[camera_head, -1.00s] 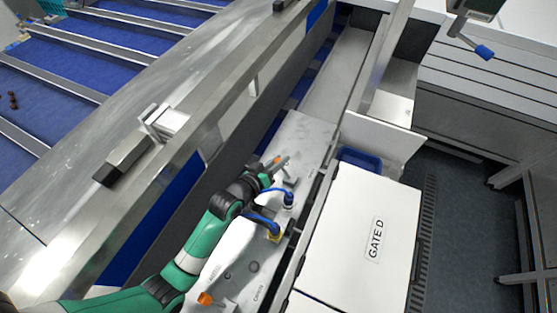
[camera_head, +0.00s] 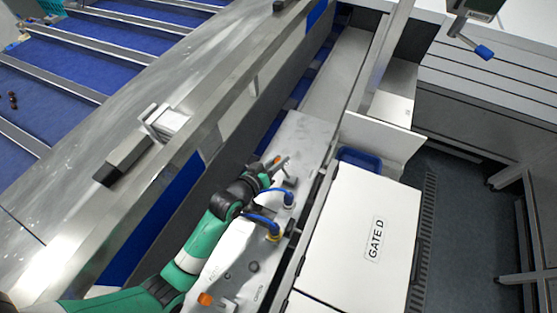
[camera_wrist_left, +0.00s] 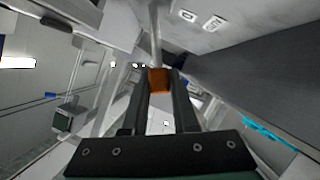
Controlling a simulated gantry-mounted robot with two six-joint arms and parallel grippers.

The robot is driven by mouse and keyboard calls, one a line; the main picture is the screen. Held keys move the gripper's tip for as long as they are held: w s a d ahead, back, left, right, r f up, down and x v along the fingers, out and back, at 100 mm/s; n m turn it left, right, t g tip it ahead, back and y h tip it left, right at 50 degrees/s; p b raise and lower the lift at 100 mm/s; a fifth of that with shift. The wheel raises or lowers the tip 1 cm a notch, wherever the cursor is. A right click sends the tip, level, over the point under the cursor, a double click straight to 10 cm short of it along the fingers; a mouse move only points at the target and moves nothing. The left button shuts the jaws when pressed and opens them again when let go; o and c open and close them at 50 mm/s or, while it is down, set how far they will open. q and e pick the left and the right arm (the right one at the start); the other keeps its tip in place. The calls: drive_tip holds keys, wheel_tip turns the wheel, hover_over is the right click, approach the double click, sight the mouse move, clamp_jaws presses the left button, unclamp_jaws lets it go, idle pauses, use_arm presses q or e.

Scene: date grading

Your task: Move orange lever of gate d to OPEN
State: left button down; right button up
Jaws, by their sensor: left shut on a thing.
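My left gripper (camera_head: 279,163) reaches over the metal panel beside the white cover marked GATE D (camera_head: 376,240). An orange lever knob (camera_head: 277,160) shows at its fingertips. In the left wrist view the orange knob (camera_wrist_left: 159,80) sits between the two dark fingers (camera_wrist_left: 160,88), which are shut on it. A grey rod runs up from the knob in that view. The lever's base is partly hidden by my gripper in the head view. A second orange knob (camera_head: 205,299) is nearer, on the same panel, apart from my gripper. My right gripper is not in view.
Blue hoses with fittings (camera_head: 288,199) stand on the panel close to my left wrist. A long steel rail (camera_head: 215,92) runs along the left of the panel. An upright white plate (camera_head: 382,141) and a blue bin (camera_head: 360,159) are beyond the cover.

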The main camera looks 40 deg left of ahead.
use_arm(q)
drive_tip(key=shift+w+d+r+m+g+y, duration=0.2)
drive_tip(key=shift+d+r+m+y, duration=0.1)
drive_tip(key=shift+d+m, duration=0.2)
drive_tip(key=shift+w+d+r+m+g+y, duration=0.15)
drive_tip(key=shift+d+m+y, duration=0.15)
drive_tip(key=shift+d+m, duration=0.2)
drive_tip(key=c, duration=0.7)
unclamp_jaws()
